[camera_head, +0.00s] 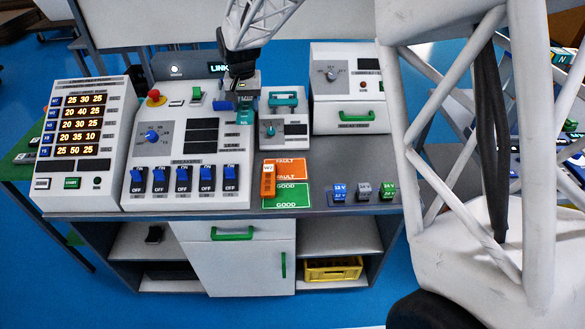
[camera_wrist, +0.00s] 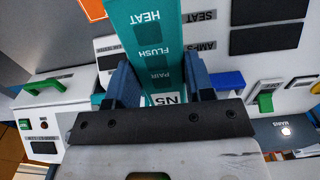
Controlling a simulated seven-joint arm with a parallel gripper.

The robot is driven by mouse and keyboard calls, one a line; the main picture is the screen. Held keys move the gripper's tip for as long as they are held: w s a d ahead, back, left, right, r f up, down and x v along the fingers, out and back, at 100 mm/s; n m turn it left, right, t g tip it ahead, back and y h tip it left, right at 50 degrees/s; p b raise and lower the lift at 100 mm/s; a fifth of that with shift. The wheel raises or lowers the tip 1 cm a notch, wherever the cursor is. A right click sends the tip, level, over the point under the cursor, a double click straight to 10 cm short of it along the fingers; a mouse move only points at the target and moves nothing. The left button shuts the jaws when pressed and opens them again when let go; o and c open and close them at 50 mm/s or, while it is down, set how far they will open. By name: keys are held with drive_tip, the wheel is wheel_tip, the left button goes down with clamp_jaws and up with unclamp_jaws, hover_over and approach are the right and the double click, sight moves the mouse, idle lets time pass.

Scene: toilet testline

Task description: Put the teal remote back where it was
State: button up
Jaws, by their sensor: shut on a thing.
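The teal remote (camera_wrist: 148,35) is between the two blue fingers of my gripper (camera_wrist: 157,68) in the wrist view. Its face reads HEAT, FLUSH and PAIR, with a white N5 label near the gripper. In the head view my gripper (camera_head: 240,92) is above the gap between the breaker panel and the small teal-handled box, and the remote (camera_head: 246,114) shows as a small teal patch below it. The rest of the remote is hidden there. I cannot tell whether its lower end touches anything.
An orange remote (camera_head: 268,181) lies on the FAULT/GOOD card (camera_head: 287,196). The breaker panel (camera_head: 187,165), the teal-handled box (camera_head: 283,133) and a green-handled box (camera_head: 348,88) stand close by. Blue, grey and green blocks (camera_head: 363,190) sit at the bench's front right. Grey bench (camera_head: 340,155) is bare between.

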drive_tip(key=s+d+f, duration=0.8)
drive_tip(key=s+d, duration=0.1)
drive_tip(key=s, duration=0.3)
drive_tip(key=s+d+f, duration=0.8)
drive_tip(key=s+d, duration=0.1)
drive_tip(key=s, duration=0.3)
drive_tip(key=shift+d+f, duration=0.25)
drive_tip(key=shift+d, duration=0.05)
drive_tip(key=shift+w, duration=0.1)
hover_over(300, 181)
drive_tip(key=shift+s+d+f, duration=0.1)
drive_tip(key=shift+s+f, duration=0.35)
drive_tip(key=shift+f, duration=0.2)
drive_tip(key=shift+w, duration=0.25)
drive_tip(key=shift+w+f, duration=0.15)
drive_tip(key=shift+f, duration=1.7)
